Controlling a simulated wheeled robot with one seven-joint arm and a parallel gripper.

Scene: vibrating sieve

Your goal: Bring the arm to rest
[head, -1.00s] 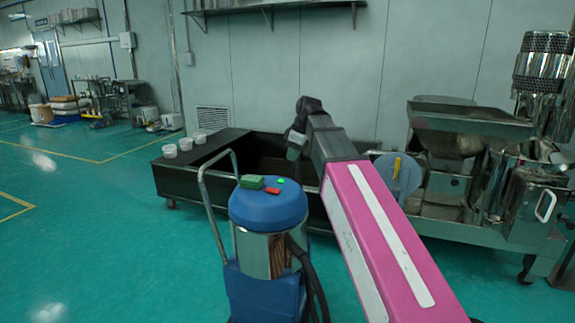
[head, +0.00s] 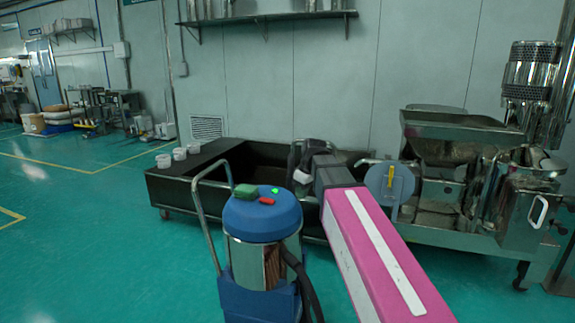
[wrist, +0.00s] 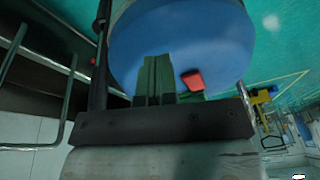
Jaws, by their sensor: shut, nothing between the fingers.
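My arm's pink link (head: 375,255) reaches forward from the bottom of the head view. My gripper (head: 301,178) is at its far end, low and in front of the dark bin, just beyond and right of the blue-lidded drum (head: 262,215). It looks small and partly blurred there. In the wrist view my gripper (wrist: 160,98) is shut and holds nothing. The blue lid (wrist: 185,40) fills the top of that view, with a red piece (wrist: 192,80) right of the fingers.
A green block (head: 245,191), a red piece (head: 267,201) and a bright green piece (head: 275,190) lie on the lid. The drum's metal handle (head: 204,215) stands left. White cups (head: 180,153) sit on the dark bin's ledge (head: 160,178). The steel machine (head: 460,170) stands right. Floor at left is open.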

